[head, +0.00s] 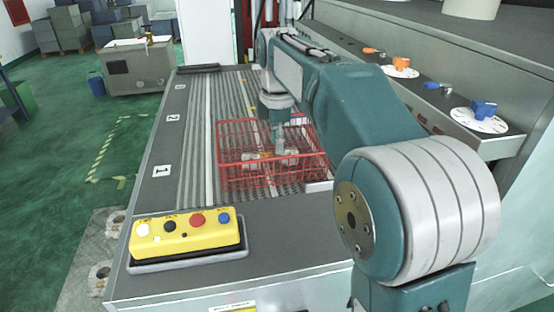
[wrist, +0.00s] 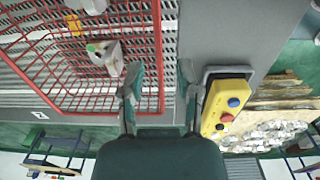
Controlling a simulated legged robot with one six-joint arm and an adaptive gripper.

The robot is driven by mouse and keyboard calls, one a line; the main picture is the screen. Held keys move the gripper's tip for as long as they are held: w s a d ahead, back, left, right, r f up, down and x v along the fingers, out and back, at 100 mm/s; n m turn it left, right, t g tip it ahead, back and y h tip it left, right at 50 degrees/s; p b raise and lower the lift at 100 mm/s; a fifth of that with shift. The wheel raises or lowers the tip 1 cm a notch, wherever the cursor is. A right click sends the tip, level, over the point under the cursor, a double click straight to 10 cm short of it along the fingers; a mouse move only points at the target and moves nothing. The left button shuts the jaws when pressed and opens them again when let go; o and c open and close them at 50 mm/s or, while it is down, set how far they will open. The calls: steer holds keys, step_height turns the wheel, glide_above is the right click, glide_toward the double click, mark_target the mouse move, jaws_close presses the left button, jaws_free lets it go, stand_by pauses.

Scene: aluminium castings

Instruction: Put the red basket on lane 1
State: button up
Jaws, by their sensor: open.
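The red wire basket (head: 230,178) stands upright on the slatted top of the bench, right of the lane label 1 (head: 162,170). Several pale castings lie in it. My gripper (head: 278,145) points down at the basket in the head view, its fingertips hard to make out there. In the wrist view my open gripper (wrist: 160,70) has one finger on each side of the basket's wire wall (wrist: 158,40). I cannot tell whether the fingers touch the wire. A pale casting (wrist: 110,55) lies inside, close to one finger.
A yellow button box (head: 187,235) sits at the bench's near edge; it also shows beside a finger in the wrist view (wrist: 226,105). Labels 2 (head: 172,117) and 3 (head: 181,87) are farther back. The slats left of the basket are clear. A shelf with knobs (head: 450,105) runs along the right.

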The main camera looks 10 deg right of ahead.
step_height(320, 180, up, 5)
steer(key=s+d+f+m+t, duration=0.2)
steer(key=s+f+m, duration=0.1)
steer(key=s+m, duration=0.8)
steer(key=s+f+m+t, duration=0.1)
steer(key=s+f+m, duration=0.1)
steer(key=s, duration=0.3)
steer(key=s+f+m+t, duration=0.1)
steer(key=s+f+m, duration=0.1)
steer(key=s+f, duration=0.3)
steer(key=s+d+f+m+t, duration=0.1)
steer(key=s+f+m, duration=0.2)
steer(key=s, duration=0.2)
steer(key=shift+f, duration=0.2)
stand_by(1.3)
